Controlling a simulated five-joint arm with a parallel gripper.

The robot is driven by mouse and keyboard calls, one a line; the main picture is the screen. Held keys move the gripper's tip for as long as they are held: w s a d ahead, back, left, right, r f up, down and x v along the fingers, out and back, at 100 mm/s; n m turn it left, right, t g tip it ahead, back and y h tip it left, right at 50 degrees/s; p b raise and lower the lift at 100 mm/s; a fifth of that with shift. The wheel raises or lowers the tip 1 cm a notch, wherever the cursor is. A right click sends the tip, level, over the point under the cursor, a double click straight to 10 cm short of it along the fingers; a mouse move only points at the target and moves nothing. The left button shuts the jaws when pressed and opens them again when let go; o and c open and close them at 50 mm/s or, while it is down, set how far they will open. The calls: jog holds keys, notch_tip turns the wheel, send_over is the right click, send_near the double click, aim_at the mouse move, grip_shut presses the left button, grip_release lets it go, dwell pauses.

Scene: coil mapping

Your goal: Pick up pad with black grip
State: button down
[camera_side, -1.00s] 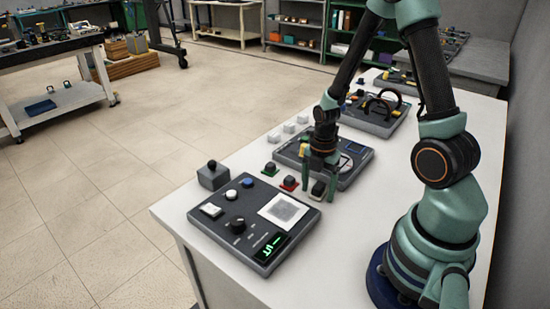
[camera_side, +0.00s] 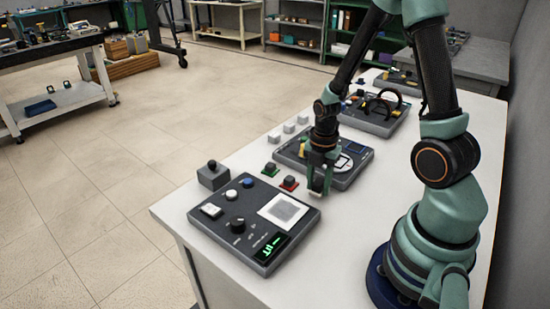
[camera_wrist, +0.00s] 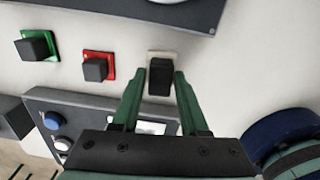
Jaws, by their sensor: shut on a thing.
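A pale, off-white square pad (camera_wrist: 172,57) with a black block grip (camera_wrist: 160,78) sits between my fingers in the wrist view. My gripper (camera_side: 319,190) points down and is shut on the black grip; it also shows in the wrist view (camera_wrist: 160,82). In the side view my fingers mostly hide this pad, and I cannot tell whether it is off the table. Two similar pads with black grips stand to its left: a red pad (camera_side: 289,184) and a green pad (camera_side: 271,168). Both also show in the wrist view, red (camera_wrist: 98,66) and green (camera_wrist: 38,46).
A dark control panel (camera_side: 225,229) with knobs, a pale square plate and a green display lies in front. Another dark device (camera_side: 345,180) is just behind my gripper, with a third (camera_side: 378,118) farther back. Small white blocks (camera_side: 289,129) stand on the white table's left side.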

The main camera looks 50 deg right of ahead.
aim_at(319, 183)
notch_tip(319, 183, up, 19)
jog(key=shift+f, duration=0.15)
